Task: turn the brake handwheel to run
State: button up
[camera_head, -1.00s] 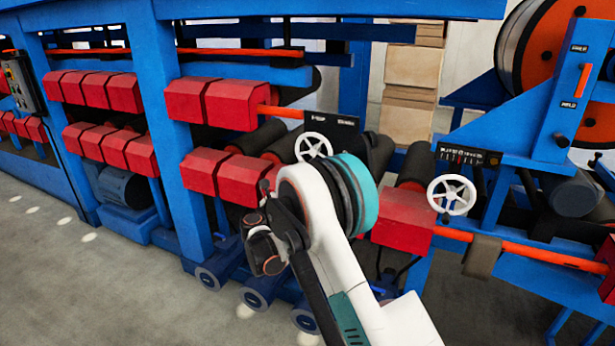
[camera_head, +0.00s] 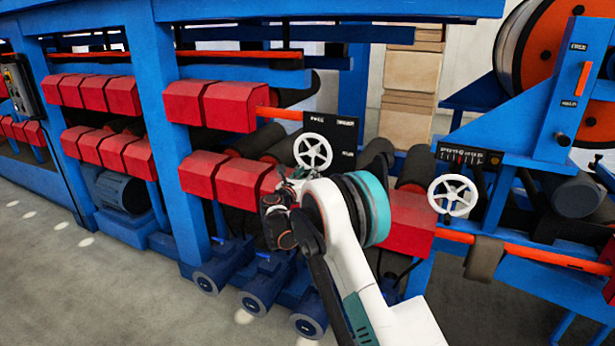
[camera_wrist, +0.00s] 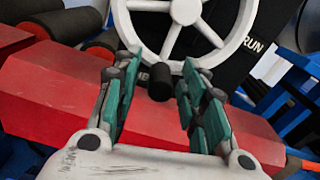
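A white spoked handwheel (camera_head: 313,151) stands in front of a black plate (camera_head: 345,132) with white lettering. In the wrist view the handwheel (camera_wrist: 185,12) fills the top middle, and the word RUN (camera_wrist: 253,45) shows on the black plate to its right. A black knob (camera_wrist: 160,82) sits at the wheel's lower rim. My gripper (camera_wrist: 156,80) is open, its green-padded fingers standing left and right of the knob with gaps on both sides. In the head view my gripper (camera_head: 297,174) is just below and left of the wheel, partly hidden by my wrist.
Red housings (camera_head: 238,182) lie just below and left of the wheel. A second white handwheel (camera_head: 453,196) stands to the right, beneath a plate with a scale (camera_head: 468,156). Blue frame posts (camera_head: 168,120) surround the machine. Open grey floor (camera_head: 90,290) is at lower left.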

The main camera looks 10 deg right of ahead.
aim_at(329, 157)
grip_shut()
jog(key=shift+s+d+n, duration=0.1)
jog(key=shift+n, duration=0.2)
jog(key=s+d+r+n, duration=0.1)
jog(key=n, duration=0.3)
jog(key=s+d+r+n+p, duration=0.1)
jog(key=d+n, duration=0.1)
jog(key=n, duration=0.2)
jog(key=s+d+r+n, duration=0.1)
jog(key=r+n, duration=0.1)
jog(key=n, duration=0.2)
jog(key=shift+s+d, duration=0.2)
jog(key=shift+d, duration=0.15)
jog(key=shift+s+d+r+n+p, duration=0.15)
jog(key=shift+r+n+p, duration=0.4)
jog(key=shift+n, duration=0.75)
jog(key=shift+d+r+n+p, duration=0.1)
jog(key=shift+r+n+p, duration=0.1)
jog(key=shift+r+n, duration=0.85)
jog(key=shift+f+n, duration=0.25)
jog(key=shift+n, duration=0.1)
